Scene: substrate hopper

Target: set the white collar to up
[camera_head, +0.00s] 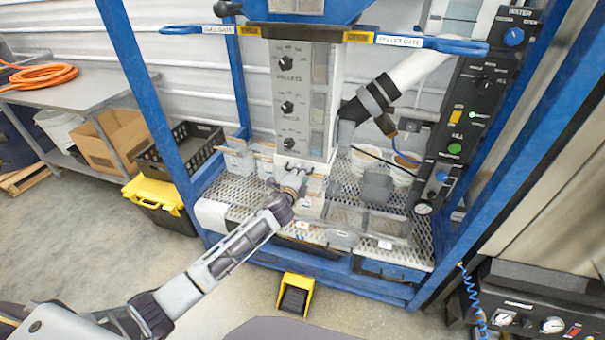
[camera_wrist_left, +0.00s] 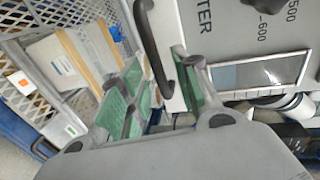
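My left gripper (camera_head: 297,176) reaches to the lower front of the white hopper column (camera_head: 305,100). In the left wrist view its green-padded fingers (camera_wrist_left: 156,88) stand apart. My right gripper is not in view.
The column stands in a blue frame (camera_head: 232,70) above a metal mesh deck (camera_head: 228,190). The control panel (camera_head: 485,85) is farther right. A yellow pedal (camera_head: 295,293) sits on the floor in front.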

